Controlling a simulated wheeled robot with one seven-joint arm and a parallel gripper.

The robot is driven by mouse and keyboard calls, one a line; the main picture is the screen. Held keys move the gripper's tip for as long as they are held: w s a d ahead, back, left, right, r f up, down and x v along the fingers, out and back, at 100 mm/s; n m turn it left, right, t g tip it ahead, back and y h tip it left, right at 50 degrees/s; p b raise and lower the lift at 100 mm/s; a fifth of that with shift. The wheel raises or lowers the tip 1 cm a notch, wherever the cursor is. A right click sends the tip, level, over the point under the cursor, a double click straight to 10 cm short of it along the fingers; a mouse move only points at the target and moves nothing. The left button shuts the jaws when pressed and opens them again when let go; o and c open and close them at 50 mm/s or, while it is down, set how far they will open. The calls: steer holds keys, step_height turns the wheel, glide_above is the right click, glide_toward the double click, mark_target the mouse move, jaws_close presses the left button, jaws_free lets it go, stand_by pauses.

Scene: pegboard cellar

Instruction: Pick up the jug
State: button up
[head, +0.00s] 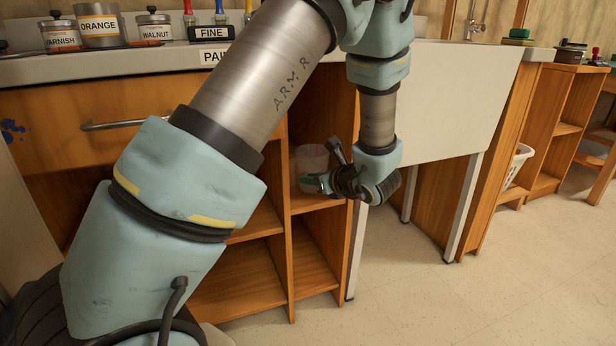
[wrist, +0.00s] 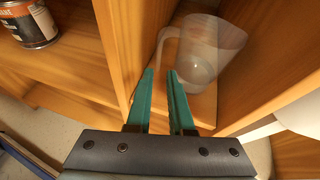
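The jug (wrist: 212,48) is clear and see-through, with a handle on its left side in the wrist view. It stands on a wooden shelf inside a cubby, and in the head view the jug (head: 312,160) is partly hidden behind my gripper. My gripper (wrist: 160,72) has two green fingers with a gap between them and nothing held. In the wrist view the fingertips overlap the lower part of the jug's handle; I cannot tell whether they touch it. In the head view my gripper (head: 325,183) is at the front of the cubby.
A wooden divider (wrist: 133,40) stands left of the jug, with a labelled can (wrist: 32,22) on the shelf beyond it. The counter (head: 150,65) above carries several tins. A white panel (head: 440,100) is to the right. The floor (head: 420,290) in front is clear.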

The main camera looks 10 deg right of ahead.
mark_target(292, 186)
steer(key=b+x, duration=0.2)
steer(key=x, duration=0.7)
steer(key=shift+w+a+b, duration=0.2)
steer(key=shift+w+b, duration=0.05)
steer(key=shift+b, duration=0.05)
steer(key=shift+c, duration=0.2)
jaws_close()
steer(key=shift+r, duration=0.1)
stand_by(0.8)
